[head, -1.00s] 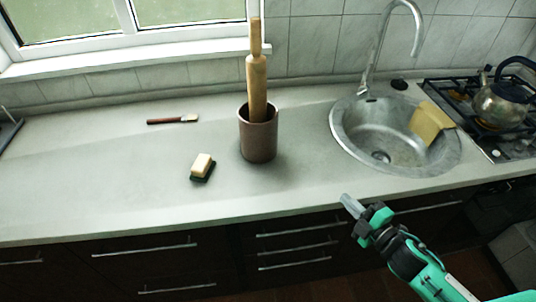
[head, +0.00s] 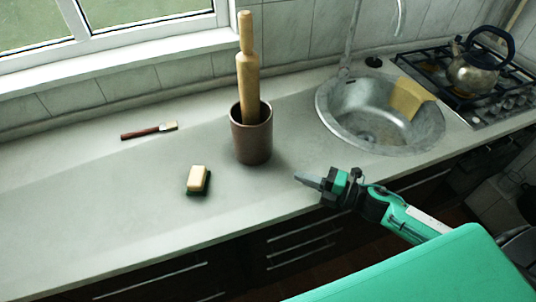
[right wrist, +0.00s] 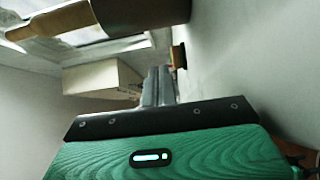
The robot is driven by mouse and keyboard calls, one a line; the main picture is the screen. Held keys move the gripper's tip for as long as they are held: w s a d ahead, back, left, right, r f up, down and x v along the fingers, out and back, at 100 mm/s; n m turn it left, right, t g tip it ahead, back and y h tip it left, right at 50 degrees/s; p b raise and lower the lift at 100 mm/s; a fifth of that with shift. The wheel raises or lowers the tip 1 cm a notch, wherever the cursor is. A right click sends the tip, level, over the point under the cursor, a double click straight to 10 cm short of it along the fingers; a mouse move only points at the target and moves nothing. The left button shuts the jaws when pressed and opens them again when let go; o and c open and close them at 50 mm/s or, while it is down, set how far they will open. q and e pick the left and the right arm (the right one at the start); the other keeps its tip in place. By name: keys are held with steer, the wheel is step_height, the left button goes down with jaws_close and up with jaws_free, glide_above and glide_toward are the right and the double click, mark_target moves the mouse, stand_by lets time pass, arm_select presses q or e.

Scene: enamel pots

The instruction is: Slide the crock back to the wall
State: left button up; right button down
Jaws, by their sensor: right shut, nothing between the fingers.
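The crock (head: 251,140) is a brown cylinder standing upright on the counter, right of the sponge and left of the sink. A wooden rolling pin (head: 248,75) stands in it. A gap of bare counter lies between the crock and the tiled wall (head: 290,40) behind. My right gripper (head: 308,180) is shut and empty, at the counter's front edge, to the right of and nearer than the crock, not touching it. In the right wrist view its fingers (right wrist: 158,86) are together; the crock (right wrist: 140,22) lies sideways at the top, with the rolling pin (right wrist: 55,20) to its left. My left gripper is out of view.
A sponge (head: 198,180) with a dark green base lies left of the crock. A brush (head: 149,131) with a reddish handle lies farther back. The sink (head: 328,118) and the stove with a kettle (head: 478,70) are at the right. The counter's left part is clear.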

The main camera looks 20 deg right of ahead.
mark_target(257, 152)
steer(key=x, duration=0.2)
steer(key=p+x, duration=0.1)
steer(key=x, duration=0.2)
steer(key=p+x, duration=0.1)
steer(key=x, duration=0.2)
steer(key=shift+w+r, duration=0.1)
steer(key=shift+r, duration=0.15)
steer(key=w+p, duration=0.1)
steer(key=w, duration=0.2)
steer(key=shift+a+f, duration=0.1)
steer(key=shift+f, duration=0.05)
steer(key=shift+w+p, duration=0.35)
steer(key=shift+w, duration=0.1)
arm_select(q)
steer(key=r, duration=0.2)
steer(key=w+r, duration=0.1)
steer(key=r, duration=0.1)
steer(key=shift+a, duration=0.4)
arm_select(e)
steer(key=shift+w+f, duration=0.1)
